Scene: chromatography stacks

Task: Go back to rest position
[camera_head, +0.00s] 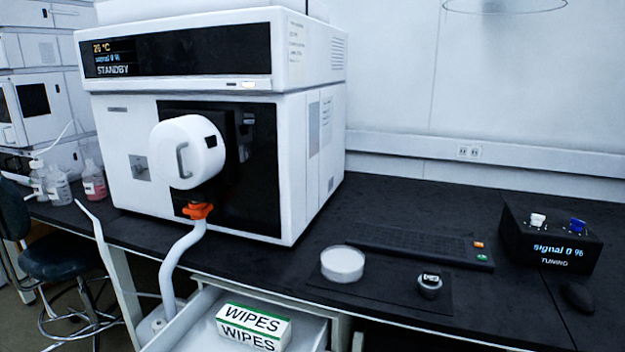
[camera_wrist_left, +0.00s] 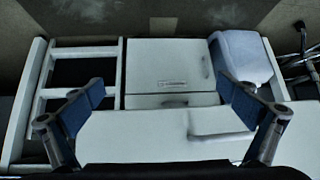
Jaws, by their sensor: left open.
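My left gripper (camera_wrist_left: 160,90) shows only in the left wrist view. Its two blue-padded fingers are spread wide apart with nothing held between them. Beyond the fingers are a white cabinet (camera_wrist_left: 172,70) and a pale panel with a handle (camera_wrist_left: 215,135). In the head view neither gripper is in the picture, and my right gripper is not seen in any view.
A white instrument (camera_head: 210,55) reading STANDBY stands on the black bench (camera_head: 390,320). An open drawer (camera_head: 200,305) below holds a wipes box (camera_head: 252,328). A round dish (camera_head: 342,264), keyboard (camera_head: 420,243), tuning box (camera_head: 550,240) and mouse (camera_head: 577,296) lie to the right. A stool (camera_head: 68,257) stands left.

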